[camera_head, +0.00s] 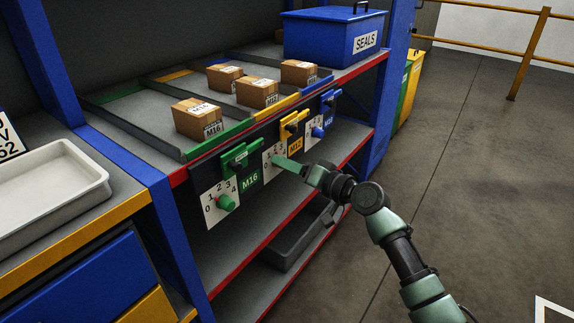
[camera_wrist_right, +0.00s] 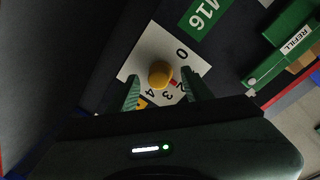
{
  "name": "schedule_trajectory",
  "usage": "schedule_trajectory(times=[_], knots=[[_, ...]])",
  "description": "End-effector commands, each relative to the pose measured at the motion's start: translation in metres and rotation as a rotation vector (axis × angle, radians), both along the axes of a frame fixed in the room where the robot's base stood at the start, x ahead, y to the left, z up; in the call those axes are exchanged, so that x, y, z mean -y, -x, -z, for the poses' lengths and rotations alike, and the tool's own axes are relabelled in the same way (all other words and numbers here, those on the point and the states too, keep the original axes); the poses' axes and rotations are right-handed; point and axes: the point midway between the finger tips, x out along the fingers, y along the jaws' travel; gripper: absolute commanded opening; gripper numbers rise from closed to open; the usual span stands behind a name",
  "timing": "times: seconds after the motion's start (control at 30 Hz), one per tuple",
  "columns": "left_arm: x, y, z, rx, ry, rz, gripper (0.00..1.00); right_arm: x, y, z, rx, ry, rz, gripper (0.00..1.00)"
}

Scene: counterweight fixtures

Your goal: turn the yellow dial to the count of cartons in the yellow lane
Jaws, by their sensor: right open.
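The yellow dial (camera_wrist_right: 160,74) is a round knob on a white plate (camera_wrist_right: 138,62) numbered around its edge. A small red mark shows at the knob's edge by the 2. In the head view my right gripper (camera_head: 282,163) covers the dial. The yellow lane (camera_head: 277,107) appears to hold two cartons (camera_head: 257,93), (camera_head: 224,77). My left gripper is out of view.
The green dial (camera_head: 225,202) is left of my right gripper and the blue dial (camera_head: 318,132) right. One carton (camera_head: 197,118) is in the green lane, one (camera_head: 299,72) in the blue. A blue SEALS box (camera_head: 325,42) stands behind. Floor at right is clear.

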Motion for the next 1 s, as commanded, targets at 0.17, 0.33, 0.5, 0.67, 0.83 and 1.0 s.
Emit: schedule_trajectory(times=[0.17, 0.33, 0.5, 0.67, 0.83, 1.0], knots=[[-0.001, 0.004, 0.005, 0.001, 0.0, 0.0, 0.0, 0.023, 0.019, -0.002, 0.0, 0.004, 0.003, 0.5], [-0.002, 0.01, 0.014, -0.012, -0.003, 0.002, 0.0, 0.043, 0.037, -0.004, -0.001, 0.002, 0.002, 0.5], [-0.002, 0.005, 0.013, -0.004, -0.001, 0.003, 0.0, 0.053, 0.047, -0.006, 0.0, 0.002, 0.001, 0.5], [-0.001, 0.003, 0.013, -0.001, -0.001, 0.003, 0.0, 0.054, 0.048, -0.006, -0.002, 0.0, 0.002, 0.5], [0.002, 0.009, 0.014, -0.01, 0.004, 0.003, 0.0, 0.054, 0.048, -0.005, -0.003, 0.002, 0.002, 0.5], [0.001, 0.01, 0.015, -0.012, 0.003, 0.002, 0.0, 0.058, 0.055, 0.041, -0.049, 0.061, 0.028, 0.5]])
